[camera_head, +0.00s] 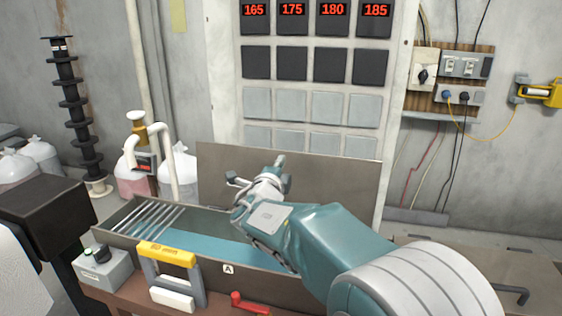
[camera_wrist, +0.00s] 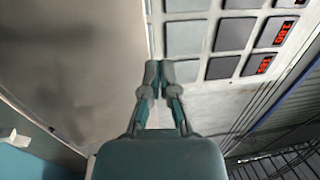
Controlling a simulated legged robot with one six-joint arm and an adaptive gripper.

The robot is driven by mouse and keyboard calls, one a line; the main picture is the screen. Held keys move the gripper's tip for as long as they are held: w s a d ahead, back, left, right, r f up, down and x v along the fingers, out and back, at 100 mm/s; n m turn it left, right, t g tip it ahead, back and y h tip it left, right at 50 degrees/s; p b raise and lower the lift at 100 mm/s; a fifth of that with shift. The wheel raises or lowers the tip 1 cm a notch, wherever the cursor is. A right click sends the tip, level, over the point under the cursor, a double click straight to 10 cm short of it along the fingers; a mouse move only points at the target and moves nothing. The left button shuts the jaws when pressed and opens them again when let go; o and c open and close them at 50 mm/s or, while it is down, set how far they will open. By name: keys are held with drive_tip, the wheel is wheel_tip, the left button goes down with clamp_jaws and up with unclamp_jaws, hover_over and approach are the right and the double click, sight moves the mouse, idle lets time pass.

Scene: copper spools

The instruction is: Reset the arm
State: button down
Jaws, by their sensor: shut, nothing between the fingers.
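My gripper (camera_wrist: 159,76) is shut and empty in the wrist view, its two fingertips together in front of a pale panel. In the head view my gripper (camera_head: 281,160) is at the end of my teal arm, above the long metal trough (camera_head: 278,277) marked A. It points away from me toward the upright metal plate (camera_head: 340,185) behind the trough. I cannot tell how far it is from that plate. No copper spool can be made out in either view.
A control panel (camera_head: 225,80) with red number displays stands at the back. A yellow-topped handle (camera_head: 166,254) and a red lever (camera_head: 248,303) are at the trough's front. A grey button box (camera_head: 104,269) is left.

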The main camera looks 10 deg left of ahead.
drive_tip(key=s+r, duration=0.1)
drive_tip(key=s, duration=0.6)
drive_tip(key=s+d+f+m+g+h, duration=0.1)
drive_tip(key=s+d+m+g+h, duration=0.2)
drive_tip(key=d+m, duration=0.6)
drive_tip(key=s+d+f+m+g+h, duration=0.15)
drive_tip(key=s+d+m+g, duration=0.3)
drive_tip(key=d+m, duration=0.45)
drive_tip(key=s+d+f+m+g+h, duration=0.1)
drive_tip(key=s+d+f+m+g, duration=0.2)
drive_tip(key=d+m, duration=0.55)
drive_tip(key=s+d+f+m+g+y, duration=0.1)
drive_tip(key=s+f+m+y, duration=0.2)
drive_tip(key=s+m, duration=0.7)
drive_tip(key=s+f+m+g+y, duration=0.2)
drive_tip(key=s+m, duration=0.8)
drive_tip(key=m, duration=0.7)
drive_tip(key=shift+d+f+y, duration=0.4)
drive_tip(key=shift+f+y, duration=0.3)
drive_tip(key=shift+y, duration=0.35)
